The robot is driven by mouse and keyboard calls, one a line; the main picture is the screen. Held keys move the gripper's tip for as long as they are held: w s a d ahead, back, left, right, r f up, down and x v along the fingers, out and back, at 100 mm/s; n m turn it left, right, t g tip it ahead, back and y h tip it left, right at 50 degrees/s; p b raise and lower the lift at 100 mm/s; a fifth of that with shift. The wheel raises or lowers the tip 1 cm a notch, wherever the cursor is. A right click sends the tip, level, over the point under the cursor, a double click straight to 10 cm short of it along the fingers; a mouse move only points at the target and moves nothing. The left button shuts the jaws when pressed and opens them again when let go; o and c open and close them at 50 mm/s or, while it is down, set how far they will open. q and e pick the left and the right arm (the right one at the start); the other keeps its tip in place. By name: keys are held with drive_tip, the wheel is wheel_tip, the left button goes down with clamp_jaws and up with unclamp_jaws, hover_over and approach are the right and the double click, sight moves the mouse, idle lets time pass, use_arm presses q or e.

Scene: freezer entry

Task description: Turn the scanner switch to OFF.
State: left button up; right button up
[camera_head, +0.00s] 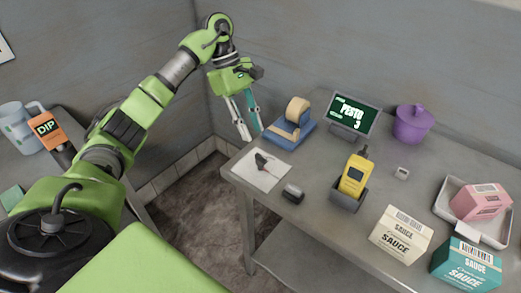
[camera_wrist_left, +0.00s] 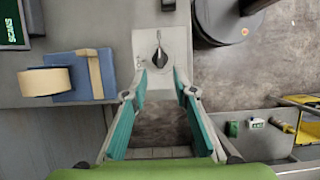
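The switch is a pale plate (camera_head: 252,176) with a dark knob (camera_head: 261,161), at the near left corner of the steel table. In the left wrist view the plate (camera_wrist_left: 142,38) and its narrow dark knob (camera_wrist_left: 159,52) are just beyond my fingertips. Its labels are too small to read. A yellow scanner (camera_head: 354,174) stands in a dark holder on the table. My left gripper (camera_head: 251,131) is open and empty, pointing down above the table's left end, apart from the knob. It also shows in the left wrist view (camera_wrist_left: 161,84). My right gripper is not in view.
A blue tape dispenser (camera_head: 289,129) stands close right of my left gripper, before a dark screen (camera_head: 352,115). A small dark item (camera_head: 293,193) lies near the plate. A purple pot (camera_head: 413,123) and sauce cartons (camera_head: 400,235) are farther right. Floor is open left of the table.

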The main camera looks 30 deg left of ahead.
sight(262, 156)
use_arm(q)
drive_tip(key=p+x, duration=0.2)
drive_tip(key=x, duration=0.6)
drive_tip(key=shift+d+f, duration=0.15)
clamp_jaws()
